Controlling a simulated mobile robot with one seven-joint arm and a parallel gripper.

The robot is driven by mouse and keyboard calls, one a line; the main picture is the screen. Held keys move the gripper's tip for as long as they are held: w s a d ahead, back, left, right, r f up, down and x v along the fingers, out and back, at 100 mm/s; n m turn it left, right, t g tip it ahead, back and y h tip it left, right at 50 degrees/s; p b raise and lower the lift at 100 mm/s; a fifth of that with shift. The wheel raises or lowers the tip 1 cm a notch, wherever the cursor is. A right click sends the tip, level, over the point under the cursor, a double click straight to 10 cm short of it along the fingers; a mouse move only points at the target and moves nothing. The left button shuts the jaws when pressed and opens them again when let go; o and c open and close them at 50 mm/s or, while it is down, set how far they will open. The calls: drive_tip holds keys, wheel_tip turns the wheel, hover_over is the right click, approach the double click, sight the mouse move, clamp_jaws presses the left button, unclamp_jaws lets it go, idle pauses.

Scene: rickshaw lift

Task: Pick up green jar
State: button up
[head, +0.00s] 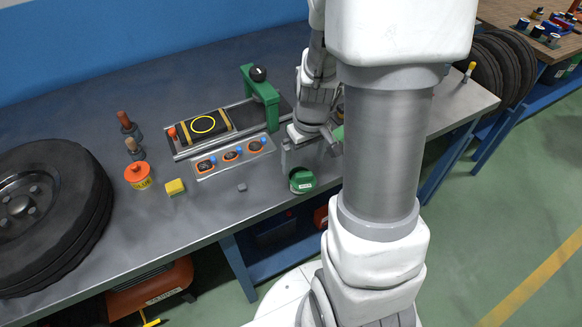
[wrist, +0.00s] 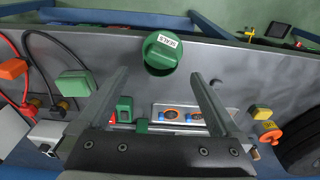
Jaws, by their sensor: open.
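The green jar (head: 302,182) stands near the front edge of the metal workbench (head: 215,220), and a white label shows on it. In the wrist view the jar (wrist: 160,52) is just beyond the fingertips, roughly centred between them. My gripper (head: 308,158) is open and empty, with its fingers pointing down close to the jar, just behind it in the head view. In the wrist view my gripper (wrist: 159,76) has its two fingers spread wider than the jar, and neither appears to touch it.
A small grey block (head: 242,187), a yellow block (head: 175,187) and an orange tin (head: 138,176) lie left of the jar. A tray with round parts (head: 232,157) and a green fixture (head: 260,97) stand behind. A large tyre (head: 50,215) covers the bench's left end.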

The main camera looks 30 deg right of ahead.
drive_tip(key=f, duration=0.3)
drive_tip(key=w+f, duration=0.1)
drive_tip(key=f, duration=0.2)
drive_tip(key=f+b, duration=0.1)
drive_tip(key=f, duration=0.2)
drive_tip(key=shift+w+f, duration=0.1)
drive_tip(key=shift+w, duration=0.1)
clamp_jaws()
idle(0.3)
